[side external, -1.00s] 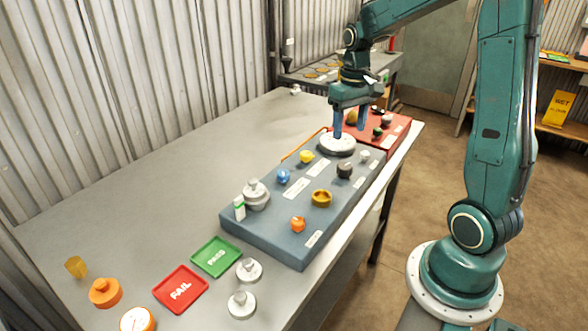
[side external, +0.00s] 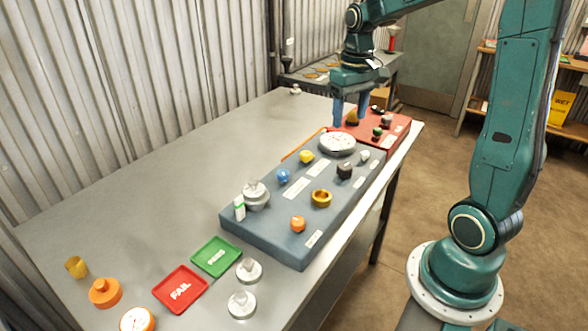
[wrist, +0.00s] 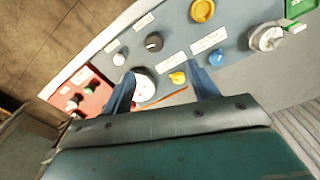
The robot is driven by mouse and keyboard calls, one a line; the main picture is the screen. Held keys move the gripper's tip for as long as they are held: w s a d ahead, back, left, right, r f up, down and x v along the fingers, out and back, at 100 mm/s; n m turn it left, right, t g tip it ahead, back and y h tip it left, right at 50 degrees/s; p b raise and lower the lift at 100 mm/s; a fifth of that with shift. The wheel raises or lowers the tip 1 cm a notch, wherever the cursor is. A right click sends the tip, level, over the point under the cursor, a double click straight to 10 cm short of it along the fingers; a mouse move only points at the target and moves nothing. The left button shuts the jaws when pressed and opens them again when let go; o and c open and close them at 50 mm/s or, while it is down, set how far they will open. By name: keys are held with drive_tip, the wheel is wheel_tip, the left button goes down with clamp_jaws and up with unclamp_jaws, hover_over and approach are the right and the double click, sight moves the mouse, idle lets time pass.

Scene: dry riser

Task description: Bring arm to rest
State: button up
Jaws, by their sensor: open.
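My gripper (side external: 350,112) is open and empty, its two blue fingers pointing down above the far end of the blue-grey board (side external: 262,223). The white round gauge (side external: 338,143) lies on that board just below the fingers, apart from them. In the wrist view my gripper (wrist: 163,90) has its fingers spread, with part of the white gauge (wrist: 143,84) showing between them near the left finger. The gauge is partly hidden by that finger there.
The red board (side external: 398,132) with several small knobs lies behind the gauge. Several fittings sit on the blue-grey board, including a yellow knob (side external: 307,157) and a brass ring (side external: 321,198). Green (side external: 216,257) and red (side external: 180,289) trays lie in front.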

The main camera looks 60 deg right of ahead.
drive_tip(key=s+a+r+n+t, duration=0.2)
drive_tip(key=s+a, duration=0.4)
drive_tip(key=a, duration=0.2)
drive_tip(key=s+a+r+n+t, duration=0.2)
drive_tip(key=s+a+t, duration=0.1)
drive_tip(key=s+a, duration=0.4)
drive_tip(key=shift+s+a+r, duration=0.3)
drive_tip(key=shift+a, duration=0.3)
drive_tip(key=shift+w, duration=0.15)
idle(0.7)
drive_tip(key=w+d+f+m+g, duration=0.2)
drive_tip(key=w+d+f, duration=0.1)
drive_tip(key=w+d, duration=0.4)
drive_tip(key=w+d+f+m+g, duration=0.2)
drive_tip(key=w+d, duration=0.5)
drive_tip(key=d, duration=0.4)
drive_tip(key=shift+f+g, duration=0.5)
drive_tip(key=shift+g, duration=0.2)
drive_tip(key=shift+f, duration=0.15)
